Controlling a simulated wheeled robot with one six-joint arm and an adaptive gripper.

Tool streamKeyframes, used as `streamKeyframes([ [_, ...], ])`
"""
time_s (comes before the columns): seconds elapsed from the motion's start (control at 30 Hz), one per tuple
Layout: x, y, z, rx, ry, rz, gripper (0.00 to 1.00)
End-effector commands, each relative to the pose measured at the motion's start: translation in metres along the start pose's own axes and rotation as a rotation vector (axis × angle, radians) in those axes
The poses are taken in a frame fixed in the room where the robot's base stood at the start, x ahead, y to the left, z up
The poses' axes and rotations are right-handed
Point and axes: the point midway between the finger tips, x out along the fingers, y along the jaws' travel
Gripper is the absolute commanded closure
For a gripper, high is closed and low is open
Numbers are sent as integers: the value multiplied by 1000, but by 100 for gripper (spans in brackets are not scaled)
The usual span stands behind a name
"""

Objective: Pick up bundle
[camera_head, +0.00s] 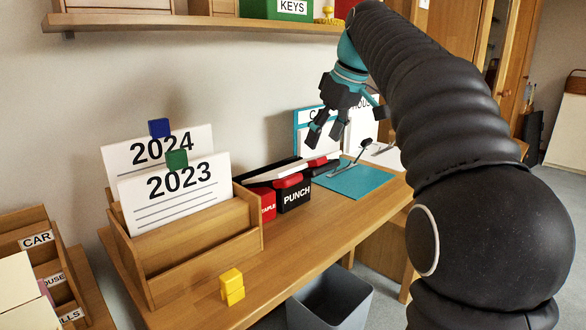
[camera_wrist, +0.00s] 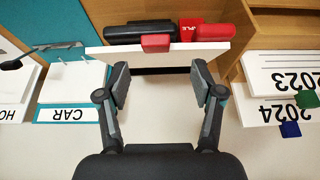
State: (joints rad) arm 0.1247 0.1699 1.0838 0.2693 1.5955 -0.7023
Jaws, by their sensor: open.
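A white paper bundle with a red clip (camera_wrist: 155,43) lies just ahead of my fingers in the wrist view. In the head view its white edge (camera_head: 291,173) shows thinly beside the black and red desk items. My gripper (camera_head: 326,135) hangs above the back of the desk, open and empty. In the wrist view the two fingers (camera_wrist: 160,82) are spread apart, their tips overlapping the bundle's near edge in the picture. I cannot tell whether they touch it. Two other bundles, 2024 with a blue clip (camera_head: 158,150) and 2023 with a green clip (camera_head: 175,187), stand in the wooden holder (camera_head: 190,247).
The black PUNCH (camera_head: 295,196) and a red stapler (camera_head: 267,204) are close to the bundle. A teal board (camera_head: 355,180) lies to the right, with labelled CAR and HOUSE papers behind. A shelf (camera_head: 200,22) runs above.

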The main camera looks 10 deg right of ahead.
Motion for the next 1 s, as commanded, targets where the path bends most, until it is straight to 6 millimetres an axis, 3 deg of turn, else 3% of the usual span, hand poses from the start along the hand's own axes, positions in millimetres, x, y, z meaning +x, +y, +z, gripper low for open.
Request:
streamKeyframes([
  [0.3, 43, 4, 2, 0, -3, -2, 33],
  [0.63, 49, 4, 2, 1, -1, -1, 33],
  [0.67, 49, 4, 2, 1, -1, -1, 38],
  [0.9, 48, 4, 2, 1, -1, -1, 98],
  [1.0, 48, 4, 2, 0, -1, -1, 100],
])
